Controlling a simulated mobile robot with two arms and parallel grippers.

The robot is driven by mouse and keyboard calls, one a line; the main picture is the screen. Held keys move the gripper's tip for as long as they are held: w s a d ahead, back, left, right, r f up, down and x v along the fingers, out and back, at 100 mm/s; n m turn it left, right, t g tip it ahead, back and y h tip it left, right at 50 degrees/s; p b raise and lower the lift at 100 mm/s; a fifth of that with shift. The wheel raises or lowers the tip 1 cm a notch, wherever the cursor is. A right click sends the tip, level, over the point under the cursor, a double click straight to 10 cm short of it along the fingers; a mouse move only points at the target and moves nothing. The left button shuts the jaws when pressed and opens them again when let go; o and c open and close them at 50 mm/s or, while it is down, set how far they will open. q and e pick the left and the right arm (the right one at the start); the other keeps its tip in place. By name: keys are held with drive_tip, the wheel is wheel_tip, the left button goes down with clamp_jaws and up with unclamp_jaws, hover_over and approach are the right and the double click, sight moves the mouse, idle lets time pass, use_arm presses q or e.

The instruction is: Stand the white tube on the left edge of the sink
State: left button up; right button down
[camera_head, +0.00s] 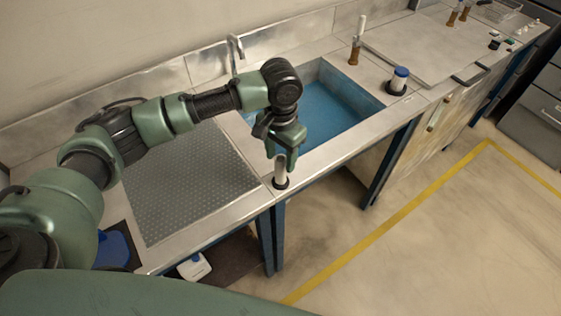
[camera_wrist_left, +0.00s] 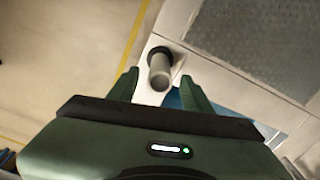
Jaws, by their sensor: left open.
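The white tube (camera_head: 281,166) stands upright in a dark round base at the front left corner of the sink rim. In the left wrist view the tube (camera_wrist_left: 160,74) is seen nearly end-on, with its dark base around the far end. My left gripper (camera_head: 286,148) is above it, pointing down, with its fingers open on either side of the tube's upper part. In the wrist view there is a gap between the tube and each finger. The sink (camera_head: 312,78) has a blue basin, partly hidden by my left arm. My right gripper is not in view.
A brown holder with a white item (camera_head: 356,45) is behind the sink. A faucet (camera_head: 236,52) rises at the back. A textured grey panel (camera_head: 185,185) lies left of the sink.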

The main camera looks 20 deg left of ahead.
use_arm(q)
wheel_tip(320, 180, up, 9)
drive_tip(key=shift+d+r+b, duration=0.1)
drive_tip(key=shift+b, duration=0.9)
drive_tip(key=shift+r, duration=0.35)
